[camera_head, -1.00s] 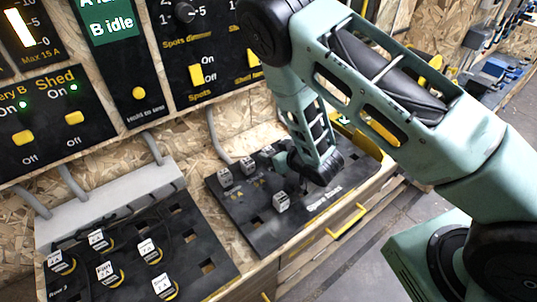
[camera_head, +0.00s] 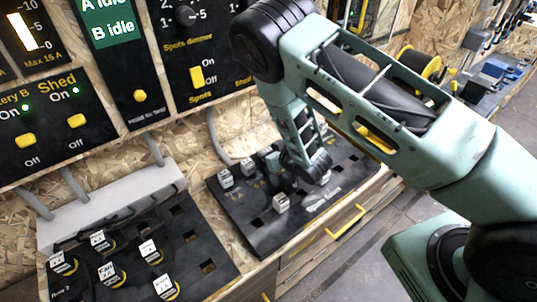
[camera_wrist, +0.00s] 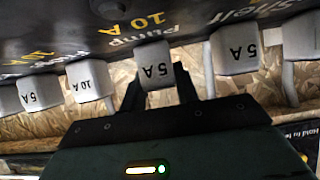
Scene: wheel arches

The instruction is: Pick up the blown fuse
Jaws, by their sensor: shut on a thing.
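A white fuse marked 5 A (camera_wrist: 154,64) sits between the dark fingers of my gripper (camera_wrist: 157,84) in the wrist view, and the gripper is shut on it. The fuse is close to the dark board; whether it is clear of its socket I cannot tell. In the head view my gripper (camera_head: 277,169) is over the right-hand dark board (camera_head: 262,228), largely hidden by my own arm. No mark of a blown fuse can be made out.
A left-hand board (camera_head: 200,248) bears several labelled fuses. A switch panel (camera_head: 45,110) rises behind.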

